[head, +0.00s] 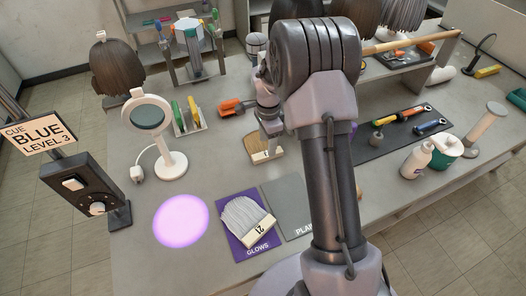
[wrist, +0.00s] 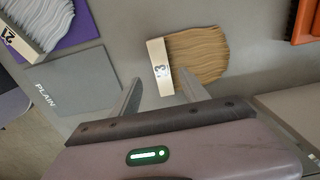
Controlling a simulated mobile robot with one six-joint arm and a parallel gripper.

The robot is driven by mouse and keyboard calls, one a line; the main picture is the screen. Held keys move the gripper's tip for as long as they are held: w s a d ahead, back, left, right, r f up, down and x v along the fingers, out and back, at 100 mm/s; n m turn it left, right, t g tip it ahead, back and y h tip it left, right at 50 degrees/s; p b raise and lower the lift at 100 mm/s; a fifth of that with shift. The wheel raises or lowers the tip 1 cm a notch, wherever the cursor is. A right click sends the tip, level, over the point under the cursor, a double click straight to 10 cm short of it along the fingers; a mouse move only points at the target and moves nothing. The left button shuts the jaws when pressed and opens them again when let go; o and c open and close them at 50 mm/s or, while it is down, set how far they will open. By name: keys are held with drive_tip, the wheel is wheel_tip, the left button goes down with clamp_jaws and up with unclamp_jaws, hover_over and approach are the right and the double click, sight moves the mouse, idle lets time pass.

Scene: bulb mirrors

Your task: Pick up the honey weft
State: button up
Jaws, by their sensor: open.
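The honey weft (wrist: 197,56) lies flat on the grey table, a fan of golden-tan hair with a cream band marked with a number that looks like 23. In the head view the honey weft (head: 264,155) lies just below my gripper (head: 269,128), partly hidden by it. In the wrist view my gripper (wrist: 160,86) is open and empty. I cannot tell how high the fingers are above the table.
A silver weft marked 21 (head: 245,217) lies on the purple GLOWS mat (head: 238,248). The grey PLAIN mat (head: 287,195) beside it looks bare. A round mirror on a stand (head: 170,165), a purple light spot (head: 181,220) and an orange tool (head: 238,106) are nearby.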

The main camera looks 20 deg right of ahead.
sight(257, 150)
drive_tip(key=f+b, duration=0.1)
drive_tip(key=f, duration=0.1)
drive_tip(key=f+b, duration=0.2)
drive_tip(key=f, duration=0.1)
drive_tip(key=shift+w+d+f, duration=0.1)
drive_tip(key=shift+w+f, duration=0.1)
drive_tip(key=shift+r, duration=0.15)
clamp_jaws()
drive_tip(key=shift+r, duration=0.1)
